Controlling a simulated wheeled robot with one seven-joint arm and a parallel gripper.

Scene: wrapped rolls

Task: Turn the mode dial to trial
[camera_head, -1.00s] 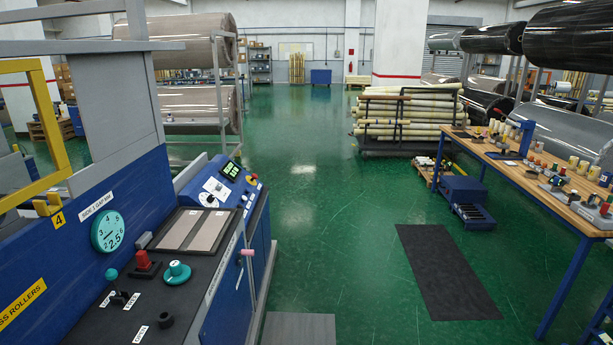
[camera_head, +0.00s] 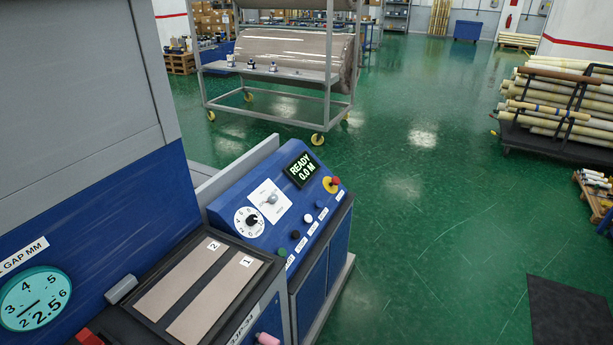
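A blue sloped control panel (camera_head: 296,228) stands at the middle of the head view. On its left is a round white dial face (camera_head: 241,226) with dark marks around a black knob. Beside it, higher up, is a white plate with a grey lever or pointer knob (camera_head: 271,199). The lettering on both is too small to read, so I cannot tell which is the mode dial. A display (camera_head: 301,169) on the panel reads "READY 0.0 M". My gripper is not in view.
A row of coloured buttons (camera_head: 308,218) and a red button on yellow (camera_head: 334,182) share the panel. Two flat strips, marked 1 and 2, lie in a dark tray (camera_head: 262,284). A teal gap gauge (camera_head: 36,298) is at lower left.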

